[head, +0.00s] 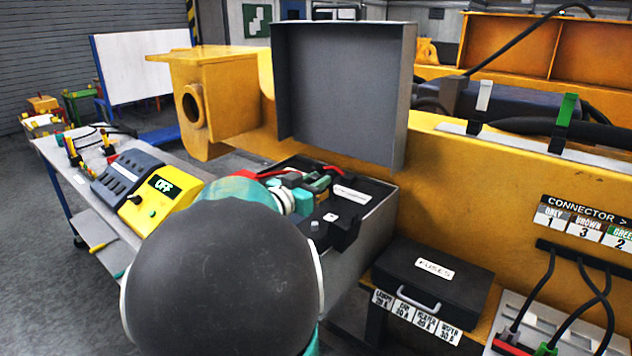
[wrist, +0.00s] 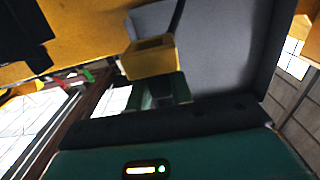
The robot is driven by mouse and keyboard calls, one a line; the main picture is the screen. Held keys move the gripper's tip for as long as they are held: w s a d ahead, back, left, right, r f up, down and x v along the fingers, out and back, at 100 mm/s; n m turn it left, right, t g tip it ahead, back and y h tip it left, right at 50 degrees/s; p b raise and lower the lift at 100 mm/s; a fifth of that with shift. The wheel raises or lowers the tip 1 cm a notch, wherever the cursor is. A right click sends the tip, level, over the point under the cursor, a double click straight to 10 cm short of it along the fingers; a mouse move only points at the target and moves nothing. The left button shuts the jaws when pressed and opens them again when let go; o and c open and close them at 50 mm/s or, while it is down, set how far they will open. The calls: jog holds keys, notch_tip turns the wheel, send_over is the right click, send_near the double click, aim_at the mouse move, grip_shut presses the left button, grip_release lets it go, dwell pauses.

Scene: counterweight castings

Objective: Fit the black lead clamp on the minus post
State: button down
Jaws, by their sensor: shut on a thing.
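The black battery (head: 375,190) sits in a grey box under its raised lid. A small grey stub (head: 313,226), perhaps a post, stands near its front; I cannot read a minus mark. My gripper (head: 316,184) is over the battery, partly hidden behind my own dark round arm joint. In the wrist view its green fingers (wrist: 164,92) are close together around a dark thing, which looks like the black lead clamp (wrist: 161,88). The clamp is not clear in the head view, and I cannot tell whether it touches a post.
The grey lid (head: 340,95) stands upright behind the battery. A red lead (head: 262,173) lies at its left. A yellow OFF box (head: 160,195) is on the bench at left. A black fuses case (head: 432,275) stands at right.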

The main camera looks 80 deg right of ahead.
jog(key=shift+w+f, duration=0.2)
jog(key=shift+f, duration=2.65)
jog(key=shift+f, duration=1.6)
jog(key=c, duration=1.2)
grip_release()
jog(key=shift+o, duration=0.2)
jog(key=v, duration=1.3)
jog(key=shift+a, duration=0.45)
jog(key=shift+w, duration=0.1)
